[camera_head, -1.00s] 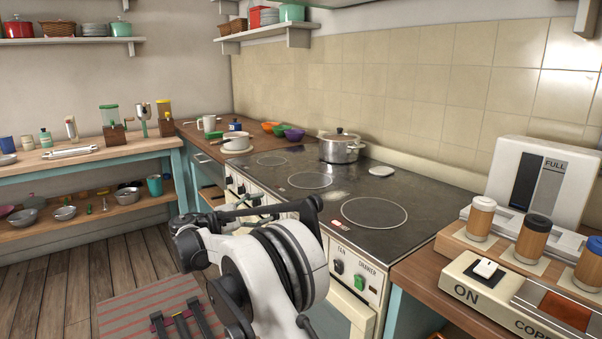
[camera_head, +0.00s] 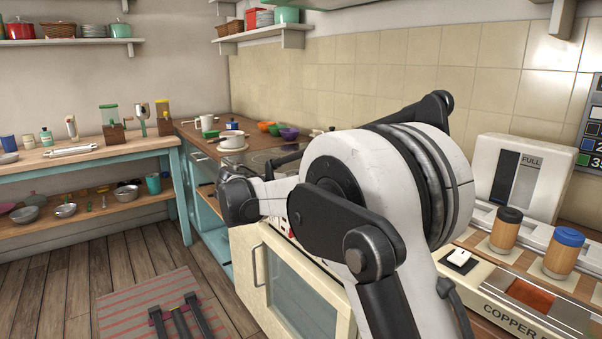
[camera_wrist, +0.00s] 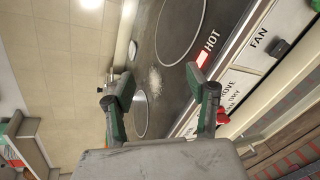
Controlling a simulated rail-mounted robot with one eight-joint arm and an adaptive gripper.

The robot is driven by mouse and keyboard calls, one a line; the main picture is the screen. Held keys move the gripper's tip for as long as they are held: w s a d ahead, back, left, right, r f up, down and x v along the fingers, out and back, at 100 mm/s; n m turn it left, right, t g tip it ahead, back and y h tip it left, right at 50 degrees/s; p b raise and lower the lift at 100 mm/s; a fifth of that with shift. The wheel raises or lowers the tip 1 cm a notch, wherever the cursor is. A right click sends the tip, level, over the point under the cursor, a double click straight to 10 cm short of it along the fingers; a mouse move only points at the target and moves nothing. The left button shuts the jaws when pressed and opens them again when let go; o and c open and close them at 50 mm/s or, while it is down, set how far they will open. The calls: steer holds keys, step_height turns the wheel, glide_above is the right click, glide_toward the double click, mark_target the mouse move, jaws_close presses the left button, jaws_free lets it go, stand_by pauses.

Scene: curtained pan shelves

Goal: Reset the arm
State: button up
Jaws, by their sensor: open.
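My gripper (camera_wrist: 158,88) is open and empty in the wrist view, its two dark green-sided fingers spread apart. Between and beyond the fingers lies the dark stove top (camera_wrist: 168,62) with ring-shaped burner marks and a patch of white powder (camera_wrist: 155,80). The gripper appears to be over or near the stove, with nothing visibly touched. In the head view my white arm, with black joints, is raised large in front of the stove; I cannot make out the gripper's fingers there.
The oven front (camera_head: 285,290) is close beside my arm. At right stand a white machine marked FULL (camera_head: 518,178) and lidded jars (camera_head: 506,230). A pan (camera_head: 233,140) and bowls (camera_head: 288,134) stand at the back. The floor (camera_head: 60,285) at left is mostly open.

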steer(key=s+d+r+m+g+y, duration=0.1)
steer(key=s+d+r+m+y, duration=0.15)
steer(key=s+d, duration=0.65)
steer(key=s+d+r+m+g+y, duration=0.1)
steer(key=s+d+m+y, duration=0.2)
steer(key=s+d, duration=0.6)
steer(key=s+f+m+y, duration=0.3)
steer(key=s+f, duration=0.1)
steer(key=s, duration=1)
steer(key=s+f+m+y+p, duration=0.1)
steer(key=s+f+m+y, duration=0.2)
steer(key=s, duration=1.1)
steer(key=shift+d+f+m+t, duration=0.3)
steer(key=shift+f+m+t, duration=0.1)
steer(key=shift+f+m, duration=0.4)
